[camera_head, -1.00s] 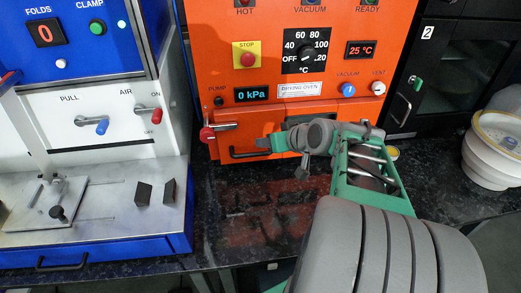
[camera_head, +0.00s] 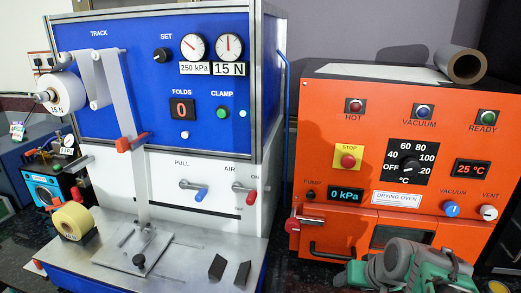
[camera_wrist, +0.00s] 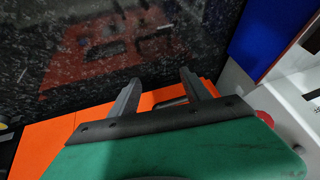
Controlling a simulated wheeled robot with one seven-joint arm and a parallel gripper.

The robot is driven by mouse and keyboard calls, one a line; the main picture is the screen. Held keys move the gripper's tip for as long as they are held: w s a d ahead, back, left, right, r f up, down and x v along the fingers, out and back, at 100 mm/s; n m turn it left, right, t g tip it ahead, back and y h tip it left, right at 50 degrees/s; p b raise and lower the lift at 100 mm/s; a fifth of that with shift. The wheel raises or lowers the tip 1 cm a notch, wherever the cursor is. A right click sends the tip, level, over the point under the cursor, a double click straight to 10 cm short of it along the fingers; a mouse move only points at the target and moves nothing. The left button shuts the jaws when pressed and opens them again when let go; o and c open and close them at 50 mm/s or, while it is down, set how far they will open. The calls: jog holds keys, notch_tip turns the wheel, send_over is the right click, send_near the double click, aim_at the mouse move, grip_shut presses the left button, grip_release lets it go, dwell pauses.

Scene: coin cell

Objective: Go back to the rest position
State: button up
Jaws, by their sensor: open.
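My gripper (camera_wrist: 160,82) shows two grey fingers spread apart in the wrist view, with nothing between them. In the head view my green and grey gripper (camera_head: 345,278) is at the lower right, in front of the orange drying oven (camera_head: 330,130). It appears a little below and right of the black oven door handle (camera_head: 325,250). The oven also shows in the wrist view (camera_wrist: 48,148) behind the fingers. The oven door looks shut. Its display reads 0 kPa and 25 °C.
A blue and white folding machine (camera_head: 155,110) stands left of the oven, with a metal plate (camera_head: 170,262) at its base. A red-ended lever (camera_head: 291,225) sticks out at the oven's left. A brown roll (camera_head: 461,64) lies on the oven. Dark speckled bench (camera_wrist: 60,60) is clear before the oven.

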jog(key=s+f+m+g+h, duration=0.15)
jog(key=s+g, duration=0.25)
jog(key=s, duration=0.5)
jog(key=w+a+r+n+t+p, duration=0.1)
jog(key=a+r+n, duration=0.3)
jog(key=a, duration=0.8)
jog(key=shift+w+r+y+p, duration=0.3)
jog(key=shift+w+y+p, duration=0.05)
jog(key=shift+w+p, duration=0.25)
